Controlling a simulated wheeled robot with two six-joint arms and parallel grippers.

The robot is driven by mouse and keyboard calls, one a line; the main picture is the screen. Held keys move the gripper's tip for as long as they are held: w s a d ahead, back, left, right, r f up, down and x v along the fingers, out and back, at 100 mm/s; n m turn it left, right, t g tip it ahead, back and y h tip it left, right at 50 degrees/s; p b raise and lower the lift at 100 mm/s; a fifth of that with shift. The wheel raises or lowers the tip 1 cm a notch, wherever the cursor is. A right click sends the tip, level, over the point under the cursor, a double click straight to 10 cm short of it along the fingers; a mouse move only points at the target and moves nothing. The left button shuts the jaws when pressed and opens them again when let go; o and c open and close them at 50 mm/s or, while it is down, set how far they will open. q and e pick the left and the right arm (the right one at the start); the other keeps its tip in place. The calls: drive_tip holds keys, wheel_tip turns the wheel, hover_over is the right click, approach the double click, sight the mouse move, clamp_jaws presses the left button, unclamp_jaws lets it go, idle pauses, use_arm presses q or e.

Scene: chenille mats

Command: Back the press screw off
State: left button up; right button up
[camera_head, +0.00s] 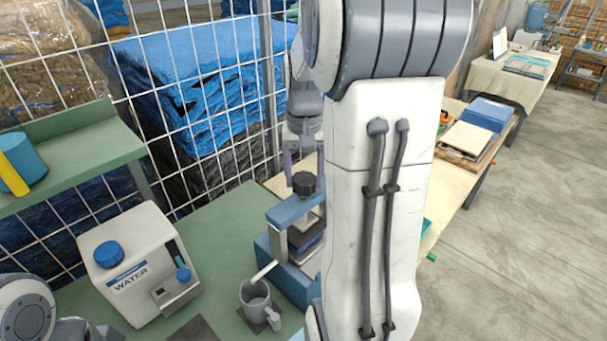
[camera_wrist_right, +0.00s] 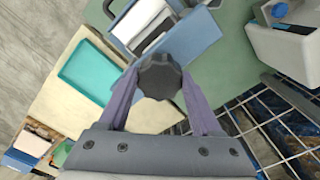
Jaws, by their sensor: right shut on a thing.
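The press (camera_head: 283,262) is a blue frame standing on the green bench, with a dark round lobed screw knob (camera_head: 304,184) on top. My right gripper (camera_head: 304,178) comes down from above, its two purple fingers on either side of the knob and shut on it. In the right wrist view the knob (camera_wrist_right: 160,76) sits between the fingertips, with the blue press body (camera_wrist_right: 192,40) beyond it. My right arm hides the right part of the press in the head view. My left gripper is out of view; only part of my left arm shows at the lower left.
A white water container (camera_head: 137,265) stands left of the press, and a grey mug (camera_head: 255,306) stands just in front. A wire mesh fence (camera_head: 190,90) runs behind the bench. A teal tray (camera_wrist_right: 92,65) lies on a pale surface beside the press.

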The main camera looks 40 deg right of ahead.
sight(304, 178)
drive_tip(key=n, duration=0.6)
drive_tip(key=shift+s+f+n+p, duration=0.1)
drive_tip(key=shift+f+n+p, duration=0.1)
drive_tip(key=shift+n+p, duration=0.2)
idle(0.4)
drive_tip(key=o, duration=1.4)
drive_tip(key=shift+r, duration=0.2)
drive_tip(key=shift+r, duration=0.2)
wheel_tip(304, 178, up, 10)
drive_tip(key=shift+f+b, duration=0.1)
drive_tip(key=shift+b, duration=0.85)
